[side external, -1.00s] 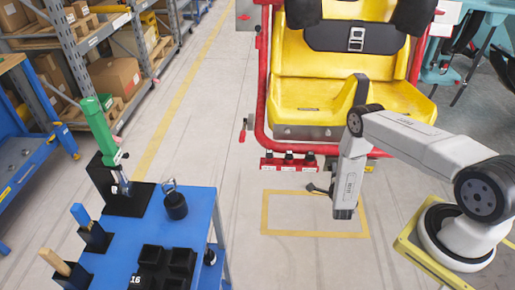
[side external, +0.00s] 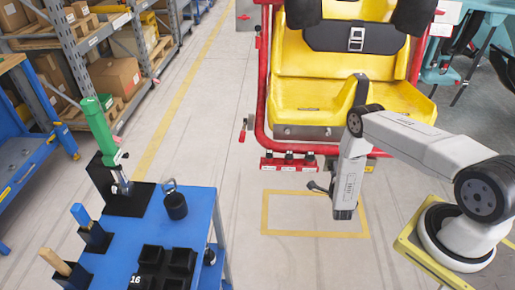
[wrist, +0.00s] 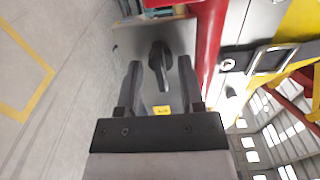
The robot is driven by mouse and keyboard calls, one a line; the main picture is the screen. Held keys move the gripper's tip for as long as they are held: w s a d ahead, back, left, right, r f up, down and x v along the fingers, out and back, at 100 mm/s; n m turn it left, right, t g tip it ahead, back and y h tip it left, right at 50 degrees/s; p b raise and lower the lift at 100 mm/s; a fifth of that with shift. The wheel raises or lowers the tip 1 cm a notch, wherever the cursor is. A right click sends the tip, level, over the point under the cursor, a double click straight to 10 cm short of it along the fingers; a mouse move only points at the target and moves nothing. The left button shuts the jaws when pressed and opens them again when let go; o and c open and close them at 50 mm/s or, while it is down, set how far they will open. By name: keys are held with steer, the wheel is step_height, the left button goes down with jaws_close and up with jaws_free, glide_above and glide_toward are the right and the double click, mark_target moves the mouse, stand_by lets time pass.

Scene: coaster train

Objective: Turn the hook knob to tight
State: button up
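A black knob (wrist: 158,62) stands on a grey metal plate (wrist: 180,38) in the wrist view, its bar pointing roughly along the fingers. My gripper (wrist: 160,68) is open, with one dark finger on each side of the knob. Gaps show between the knob and both fingers, so it is not gripped. A small yellow label (wrist: 162,110) sits on the plate between the fingers; its writing is too small to read. In the side view my arm hangs in front of the red-framed yellow seat (side external: 310,95), and I cannot make out this knob there.
A red tube (wrist: 207,45) runs close beside the plate, right of the fingers. A buckle and strap (wrist: 268,60) lie further right. In the side view, a blue tool table (side external: 195,225) stands at left, with open floor between it and the seat.

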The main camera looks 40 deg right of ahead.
steer(key=v, duration=0.7)
steer(key=shift+s+a, duration=0.3)
steer(key=shift+r, duration=0.1)
stand_by(0.3)
